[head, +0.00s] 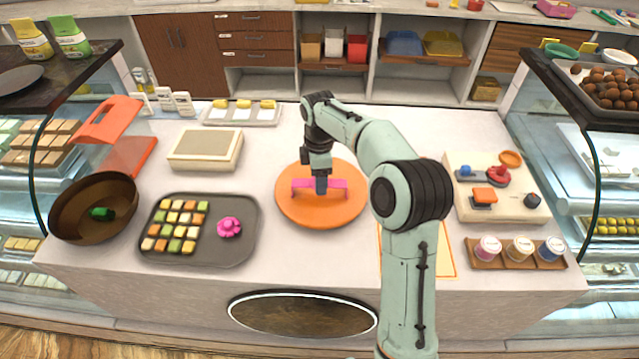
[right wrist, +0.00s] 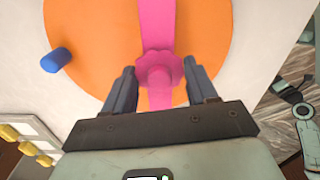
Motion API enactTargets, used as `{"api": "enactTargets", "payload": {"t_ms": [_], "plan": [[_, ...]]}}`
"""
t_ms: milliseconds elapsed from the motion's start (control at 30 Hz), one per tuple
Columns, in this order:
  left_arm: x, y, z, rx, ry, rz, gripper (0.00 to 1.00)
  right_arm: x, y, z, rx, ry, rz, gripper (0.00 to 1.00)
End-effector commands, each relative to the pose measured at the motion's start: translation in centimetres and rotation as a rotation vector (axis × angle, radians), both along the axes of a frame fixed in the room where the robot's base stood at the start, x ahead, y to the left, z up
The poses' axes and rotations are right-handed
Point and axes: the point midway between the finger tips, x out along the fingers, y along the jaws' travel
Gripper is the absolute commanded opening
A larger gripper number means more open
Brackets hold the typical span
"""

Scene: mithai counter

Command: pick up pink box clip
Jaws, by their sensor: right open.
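The pink box clip (head: 338,184) lies across a round orange board (head: 320,214) in the middle of the counter. My right gripper (head: 321,188) points down over the middle of the clip. In the right wrist view the clip (right wrist: 156,30) is a pink strip with a scalloped knob. The fingers of my right gripper (right wrist: 160,70) stand open on either side of that knob, with gaps to it. The orange board (right wrist: 90,30) lies beneath. Whether the fingertips touch the board cannot be told. My left gripper is not in view.
A grey tray (head: 200,258) with sweets and a pink flower-shaped piece (head: 229,228) stands left of the board. Right are a cream board (head: 510,210) and a rack of jars (head: 485,263).

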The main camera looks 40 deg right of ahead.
Motion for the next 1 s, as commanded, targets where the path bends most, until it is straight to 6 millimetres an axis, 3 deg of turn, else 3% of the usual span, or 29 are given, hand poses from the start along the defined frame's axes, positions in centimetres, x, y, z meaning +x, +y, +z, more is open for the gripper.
{"api": "enactTargets", "payload": {"t_ms": [200, 433, 600, 1000], "plan": [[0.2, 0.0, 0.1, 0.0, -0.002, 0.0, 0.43, 0.0, 0.0, -2.4, 0.0, 0.0, 0.0, 0.57], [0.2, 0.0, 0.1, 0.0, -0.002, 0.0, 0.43, 0.0, 0.0, -2.6, 0.0, -0.001, 0.0, 0.57], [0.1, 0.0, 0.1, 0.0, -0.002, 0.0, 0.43, 0.0, 0.0, -2.6, 0.0, -0.001, 0.0, 0.09], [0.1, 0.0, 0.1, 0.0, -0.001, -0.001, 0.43, 0.0, 0.0, -2.2, 0.0, -0.002, 0.0, 0.09]]}}
